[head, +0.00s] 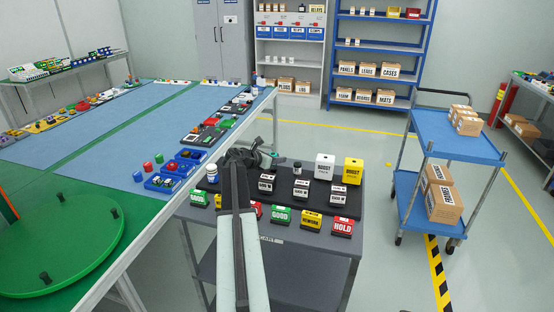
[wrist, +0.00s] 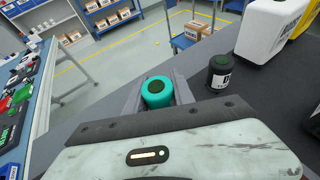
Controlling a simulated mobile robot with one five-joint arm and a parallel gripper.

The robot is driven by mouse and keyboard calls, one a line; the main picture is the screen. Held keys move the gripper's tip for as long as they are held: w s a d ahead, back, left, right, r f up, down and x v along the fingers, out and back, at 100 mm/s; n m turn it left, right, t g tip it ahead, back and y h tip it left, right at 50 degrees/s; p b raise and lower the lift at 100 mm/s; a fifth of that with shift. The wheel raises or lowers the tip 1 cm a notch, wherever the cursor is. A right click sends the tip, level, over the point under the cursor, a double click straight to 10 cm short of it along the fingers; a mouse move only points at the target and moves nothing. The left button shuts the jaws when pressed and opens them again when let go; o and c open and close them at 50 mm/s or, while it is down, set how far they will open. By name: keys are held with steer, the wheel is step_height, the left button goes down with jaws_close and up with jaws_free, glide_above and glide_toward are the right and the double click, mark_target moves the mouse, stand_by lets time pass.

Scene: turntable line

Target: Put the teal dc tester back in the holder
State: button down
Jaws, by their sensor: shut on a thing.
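The teal DC tester (wrist: 158,92) is between my gripper's jaws (wrist: 158,98) in the wrist view, with its round dark-centred end facing the camera. In the head view a small teal part of it (head: 268,155) shows beside my dark gripper (head: 258,156), over the back left of the grey cart. The black holder board (head: 320,204) lies on the cart with small labelled blocks along it; my arm covers its left part. Which place on it belongs to the teal tester I cannot tell.
A black labelled cylinder (wrist: 220,72) stands right of the jaws, beside a white box (head: 325,167) and a yellow box (head: 353,171). Coloured label blocks, such as the red HOLD one (head: 343,227), line the cart's front.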

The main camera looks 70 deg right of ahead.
steer(key=shift+f+b, duration=0.5)
steer(key=shift+b, duration=0.05)
steer(key=shift+r, duration=0.2)
stand_by(0.3)
steer(key=c, duration=1)
jaws_free()
steer(key=shift+r+p, duration=0.1)
steer(key=shift+p, duration=0.2)
step_height(320, 180, up, 5)
steer(key=p, duration=0.4)
steer(key=shift+f+p, duration=0.2)
steer(key=shift+p, duration=0.1)
steer(key=a, duration=0.1)
steer(key=s+a+f+b, duration=0.1)
steer(key=a, duration=0.1)
steer(key=shift+s, duration=0.1)
steer(key=s+a, duration=0.1)
steer(key=a, duration=0.3)
steer(key=s+a, duration=0.2)
steer(key=a, duration=0.2)
steer(key=s+a+r+p, duration=0.1)
steer(key=a, duration=0.3)
steer(key=shift+s+r, duration=0.1)
steer(key=shift+s, duration=0.05)
